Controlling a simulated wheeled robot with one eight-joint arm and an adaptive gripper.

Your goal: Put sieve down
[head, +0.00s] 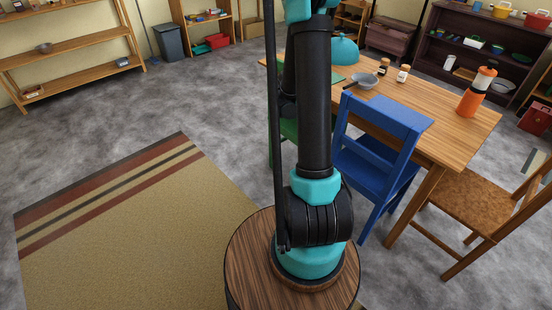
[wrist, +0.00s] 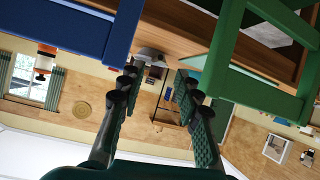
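The sieve appears to be the grey bowl-shaped thing with a handle (head: 365,79) on the wooden table (head: 433,108), beside the blue chair's back. In the wrist view, which is upside down, a grey shape (wrist: 147,53), probably the sieve, shows past the fingertips. My gripper (wrist: 157,80) is open, with a clear gap between its two dark fingers and nothing seen held. It is close to the table's edge, between the blue and green chairs. In the head view my arm hides the gripper.
The blue chair (head: 376,160) and the green chair (wrist: 240,60) flank my gripper. An orange bottle (head: 476,92), two small jars and a teal dome (head: 343,50) stand on the table. A brown chair (head: 470,205) is at right. Open floor and a striped rug (head: 130,230) lie left.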

